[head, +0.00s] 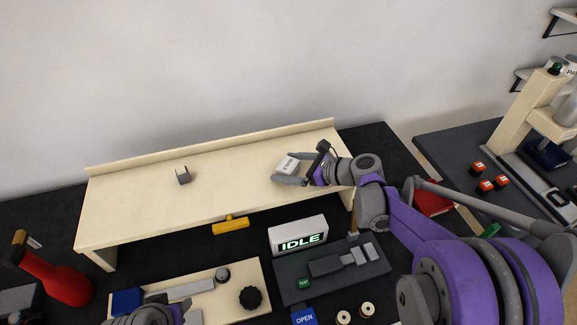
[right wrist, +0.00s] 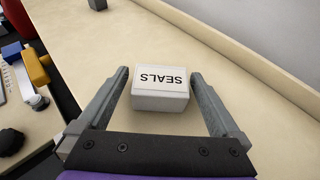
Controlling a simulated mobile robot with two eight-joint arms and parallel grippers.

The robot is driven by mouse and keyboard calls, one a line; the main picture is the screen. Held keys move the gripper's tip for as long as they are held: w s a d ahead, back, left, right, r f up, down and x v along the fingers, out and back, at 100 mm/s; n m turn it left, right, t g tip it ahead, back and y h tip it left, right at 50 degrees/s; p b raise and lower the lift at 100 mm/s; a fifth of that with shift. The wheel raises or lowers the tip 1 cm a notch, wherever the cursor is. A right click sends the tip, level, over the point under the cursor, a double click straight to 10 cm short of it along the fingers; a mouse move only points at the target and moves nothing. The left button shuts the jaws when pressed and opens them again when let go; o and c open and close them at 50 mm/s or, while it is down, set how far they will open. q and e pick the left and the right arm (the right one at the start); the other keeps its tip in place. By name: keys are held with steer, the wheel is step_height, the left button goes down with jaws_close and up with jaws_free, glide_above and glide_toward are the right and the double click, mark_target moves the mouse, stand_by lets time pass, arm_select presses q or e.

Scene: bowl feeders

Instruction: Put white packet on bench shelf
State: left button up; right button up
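The white packet (head: 287,165), a small box marked SEALS, sits on the right part of the pale bench shelf (head: 235,175). In the right wrist view the packet (right wrist: 160,88) lies between the two fingers of my right gripper (right wrist: 160,75), with narrow gaps at its sides. The right gripper (head: 286,168) is open around it, low over the shelf top. Part of my left gripper (head: 160,314) shows at the bottom edge of the head view; its fingers cannot be made out clearly.
Below the shelf front are a yellow block (head: 230,226), an IDLE display (head: 298,236) and a pale fixture board (head: 245,275). A red bottle (head: 62,282) stands at left. The shelf's middle is clear.

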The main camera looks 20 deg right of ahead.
steer(key=shift+r, duration=0.15)
steer(key=v, duration=1.1)
steer(key=shift+d, duration=0.1)
steer(key=shift+s+d, duration=0.1)
steer(key=shift+s, duration=0.2)
steer(key=s+a+f+n+g+h, duration=0.2)
steer(key=s+f+n+h, duration=0.3)
steer(key=s+n, duration=0.4)
steer(key=s+a+f+n+g+h, duration=0.1)
steer(key=s+a+f+n+h, duration=0.2)
steer(key=n, duration=1.4)
steer(key=s+f+h, duration=0.1)
steer(key=s+f, duration=0.2)
steer(key=s, duration=0.4)
steer(key=shift+s+n+g+h, duration=0.2)
steer(key=shift+n+g+h, duration=0.1)
steer(key=shift+g+h, duration=0.1)
